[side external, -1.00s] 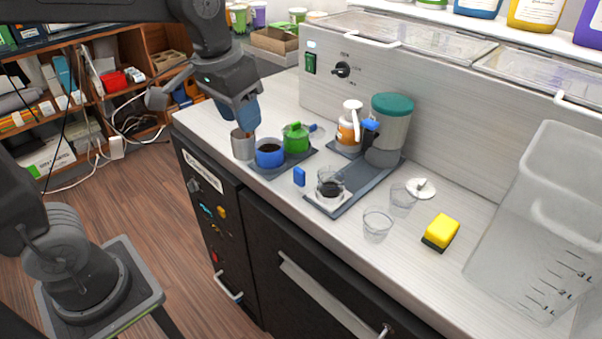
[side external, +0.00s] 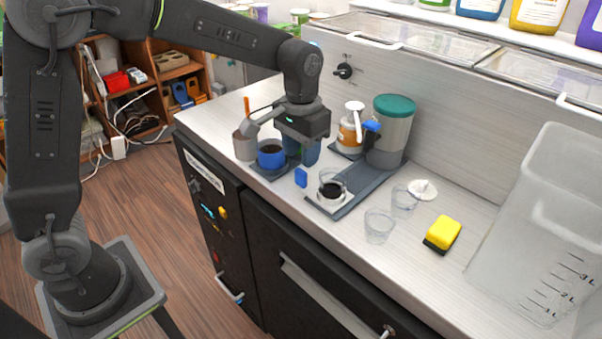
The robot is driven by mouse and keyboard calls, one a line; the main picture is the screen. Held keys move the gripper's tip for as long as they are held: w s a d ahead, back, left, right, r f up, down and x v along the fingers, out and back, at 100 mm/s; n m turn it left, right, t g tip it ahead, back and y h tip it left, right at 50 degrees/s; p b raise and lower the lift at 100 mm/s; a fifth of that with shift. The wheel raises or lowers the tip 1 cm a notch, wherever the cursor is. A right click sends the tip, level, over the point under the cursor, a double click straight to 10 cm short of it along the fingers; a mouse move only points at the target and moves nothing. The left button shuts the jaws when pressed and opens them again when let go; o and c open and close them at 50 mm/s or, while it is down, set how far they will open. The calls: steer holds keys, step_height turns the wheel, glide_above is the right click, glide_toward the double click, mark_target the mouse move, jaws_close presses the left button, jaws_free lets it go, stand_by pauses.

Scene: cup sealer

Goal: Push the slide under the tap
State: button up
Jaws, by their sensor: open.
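The slide (side external: 322,205) is a pale carriage at the near end of a dark grey rail (side external: 362,187). A clear cup (side external: 332,188) with dark liquid sits on it. A blue block (side external: 301,177) stands just left of the slide; I cannot tell if it is joined to it. The tap (side external: 372,125) is a blue handle on the teal-lidded dispenser (side external: 393,128), at the rail's far end. The slide is apart from the dispenser. My gripper (side external: 303,156) points down, open, behind and above the blue block, left of the tap. Its fingers show no held object.
A blue cup (side external: 271,158) and a metal cup (side external: 244,146) stand left of my gripper. A white-and-orange bottle (side external: 351,126) stands behind the rail. The counter's front right is clear.

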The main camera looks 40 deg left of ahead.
mark_target(301, 170)
step_height(301, 170, down, 6)
steer(key=shift+f, duration=0.1)
stand_by(0.4)
jaws_close()
